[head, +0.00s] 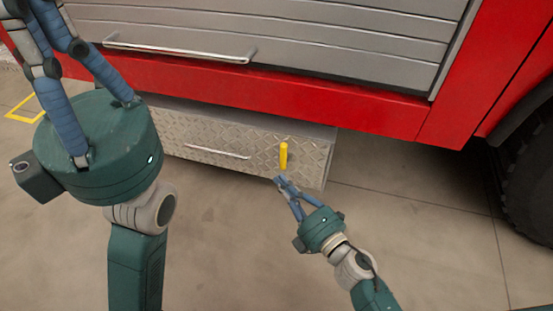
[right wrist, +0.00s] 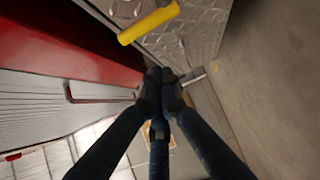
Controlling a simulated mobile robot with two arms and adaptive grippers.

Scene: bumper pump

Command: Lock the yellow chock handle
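The yellow chock handle (head: 284,155) stands upright near the right end of the front of a diamond-plate drawer (head: 255,153), low under the red vehicle. In the right wrist view the yellow handle (right wrist: 149,24) lies slantwise at the top, beyond the fingertips. My right gripper (head: 281,181) is just below the handle, apart from it. Its fingertips (right wrist: 161,78) come together in the right wrist view with nothing seen between them. My left gripper (head: 30,15) is at the upper left, far from the handle. Its fingertips are at or past the picture's edge.
The drawer has a long pale bar handle (head: 218,152) left of the yellow one. Above are a red body panel (head: 300,95) and a grey shutter (head: 300,25) with a bar. A black tyre (head: 530,185) stands at the right. The concrete floor (head: 430,220) in front is clear.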

